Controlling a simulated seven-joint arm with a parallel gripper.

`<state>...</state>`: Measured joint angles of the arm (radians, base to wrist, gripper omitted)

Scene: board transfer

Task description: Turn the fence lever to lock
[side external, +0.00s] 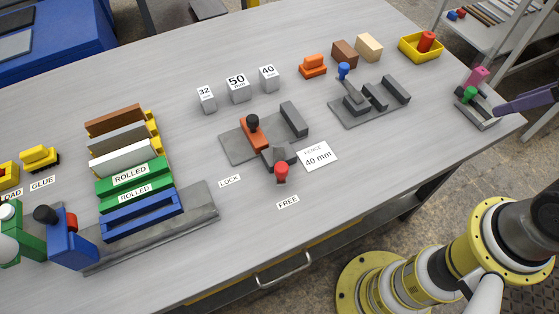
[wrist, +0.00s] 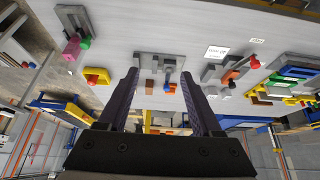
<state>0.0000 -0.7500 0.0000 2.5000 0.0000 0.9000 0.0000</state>
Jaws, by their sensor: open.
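The fence fixture (side external: 232,148) is a grey plate on the table, with an upright grey bar and an orange block topped by a black knob. Its lever, a short dark arm with a red knob (side external: 281,171), points to the FREE label (side external: 288,202); the LOCK label (side external: 229,181) lies to its left. In the wrist view the red knob (wrist: 255,62) is right of my fingers. My gripper (wrist: 160,71) is open, with nothing between its two dark purple fingers. In the side view only part of a finger (side external: 530,97) shows at the right edge, far from the lever.
A second grey fixture (side external: 345,114) with a blue knob stands right of the fence. Blocks marked 32, 50 and 40 (side external: 268,79) stand behind it, and a 40 mm fence card (side external: 318,156) lies beside it. A board rack (side external: 150,226) stands left. The table's front middle is clear.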

